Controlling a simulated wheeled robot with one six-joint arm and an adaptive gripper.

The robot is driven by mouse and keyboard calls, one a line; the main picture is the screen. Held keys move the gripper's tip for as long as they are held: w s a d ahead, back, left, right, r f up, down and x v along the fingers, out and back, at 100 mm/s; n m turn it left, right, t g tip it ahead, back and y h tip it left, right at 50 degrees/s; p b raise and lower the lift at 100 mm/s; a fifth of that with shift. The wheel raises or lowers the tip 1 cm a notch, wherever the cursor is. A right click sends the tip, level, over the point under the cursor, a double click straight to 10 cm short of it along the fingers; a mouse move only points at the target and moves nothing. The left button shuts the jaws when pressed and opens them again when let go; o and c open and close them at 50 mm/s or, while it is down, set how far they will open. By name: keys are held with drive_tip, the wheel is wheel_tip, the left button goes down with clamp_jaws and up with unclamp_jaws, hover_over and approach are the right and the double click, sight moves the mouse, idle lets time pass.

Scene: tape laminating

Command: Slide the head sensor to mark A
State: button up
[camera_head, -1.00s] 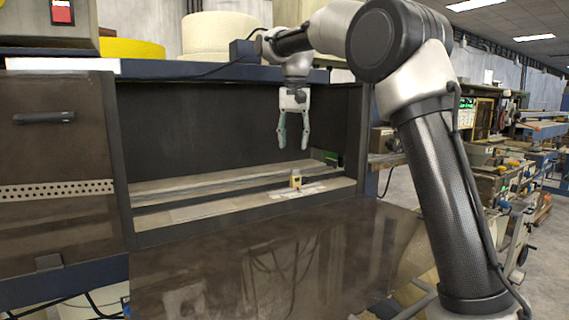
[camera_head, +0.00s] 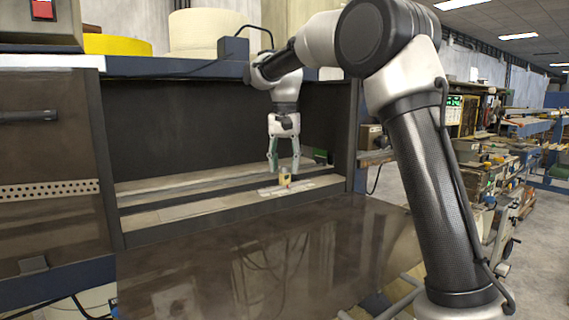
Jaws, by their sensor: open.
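The head sensor (camera_head: 285,176) is a small yellowish block on the rail strip inside the open machine bay. A pale marked plate (camera_head: 268,193) lies under and beside it; any letter on it is too small to read. My gripper (camera_head: 284,170) is open and points down. Its fingertips are at about the height of the sensor in the picture, one to each side of it. I cannot tell whether they touch it.
The long rail (camera_head: 190,183) runs across the bay to the left. The bay's right wall post (camera_head: 353,140) and a green part (camera_head: 320,155) stand close to my gripper's right. The dark lowered panel (camera_head: 250,250) lies in front.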

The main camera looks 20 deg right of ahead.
clamp_jaws()
drive_tip(key=a, duration=0.2)
drive_tip(key=s+a, duration=0.1)
drive_tip(key=a, duration=0.1)
drive_tip(key=s+a, duration=0.1)
drive_tip(key=a, duration=0.1)
unclamp_jaws()
drive_tip(key=shift+a, duration=0.15)
wheel_tip(320, 180, up, 12)
idle(0.7)
